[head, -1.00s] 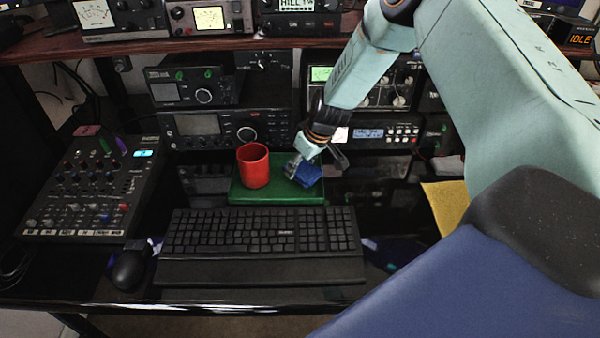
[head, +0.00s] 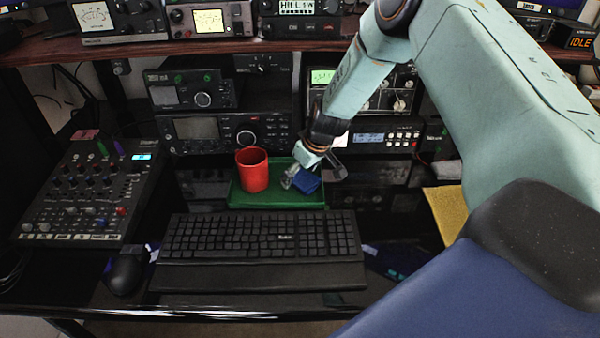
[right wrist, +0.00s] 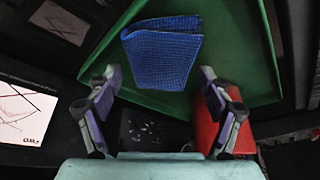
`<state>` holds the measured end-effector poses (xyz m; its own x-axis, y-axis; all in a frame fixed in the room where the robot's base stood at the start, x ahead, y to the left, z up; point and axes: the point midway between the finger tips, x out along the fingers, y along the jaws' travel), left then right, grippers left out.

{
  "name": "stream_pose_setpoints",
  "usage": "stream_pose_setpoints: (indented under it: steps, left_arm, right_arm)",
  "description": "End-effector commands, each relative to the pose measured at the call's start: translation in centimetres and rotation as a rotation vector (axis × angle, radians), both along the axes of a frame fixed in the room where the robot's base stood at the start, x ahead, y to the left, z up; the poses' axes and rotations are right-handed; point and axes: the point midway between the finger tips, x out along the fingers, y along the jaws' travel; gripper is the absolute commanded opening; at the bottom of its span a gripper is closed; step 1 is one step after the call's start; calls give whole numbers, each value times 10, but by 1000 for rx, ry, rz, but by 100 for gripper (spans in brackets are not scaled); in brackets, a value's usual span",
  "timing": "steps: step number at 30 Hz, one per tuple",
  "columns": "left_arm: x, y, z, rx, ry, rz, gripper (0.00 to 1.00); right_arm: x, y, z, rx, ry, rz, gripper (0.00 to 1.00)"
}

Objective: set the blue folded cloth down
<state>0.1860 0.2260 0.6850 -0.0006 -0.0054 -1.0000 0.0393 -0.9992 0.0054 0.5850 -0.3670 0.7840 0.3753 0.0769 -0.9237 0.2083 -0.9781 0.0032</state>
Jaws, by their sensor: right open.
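The blue folded cloth (head: 307,182) lies on the right part of the green tray (head: 275,200), beside the red mug (head: 252,170). In the right wrist view the cloth (right wrist: 162,52) rests on the tray floor (right wrist: 235,50), just beyond the fingertips. My right gripper (head: 314,177) is over the tray at the cloth, its fingers spread. In the right wrist view my right gripper (right wrist: 158,78) is open, one finger to each side, with a gap between each finger and the cloth. The red mug (right wrist: 238,132) is close to the right finger there. My left gripper is not in view.
A black keyboard (head: 262,238) lies in front of the tray. A mixer (head: 90,190) and a mouse (head: 127,272) are at the left. Stacked radios (head: 225,132) stand behind, under a wooden shelf (head: 200,47). A yellow cloth (head: 447,212) lies at the right.

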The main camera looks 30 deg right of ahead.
Motion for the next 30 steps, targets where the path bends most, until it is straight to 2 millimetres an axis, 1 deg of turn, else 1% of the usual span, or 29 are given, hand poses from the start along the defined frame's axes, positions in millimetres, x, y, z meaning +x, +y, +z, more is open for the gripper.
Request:
stream_pose_setpoints:
  steps: [5, 8, 15, 30]
  left_arm:
    - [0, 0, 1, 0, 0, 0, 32]
    - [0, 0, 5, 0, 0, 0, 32]
    - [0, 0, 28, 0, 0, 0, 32]
    - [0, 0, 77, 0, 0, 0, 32]
  right_arm:
    - [0, 0, 1, 0, 0, 0, 80]
    - [0, 0, 5, 0, 0, 0, 80]
    - [-11, -2, 36, 0, -2, 0, 80]
    - [-32, -7, 86, 2, 0, -1, 80]
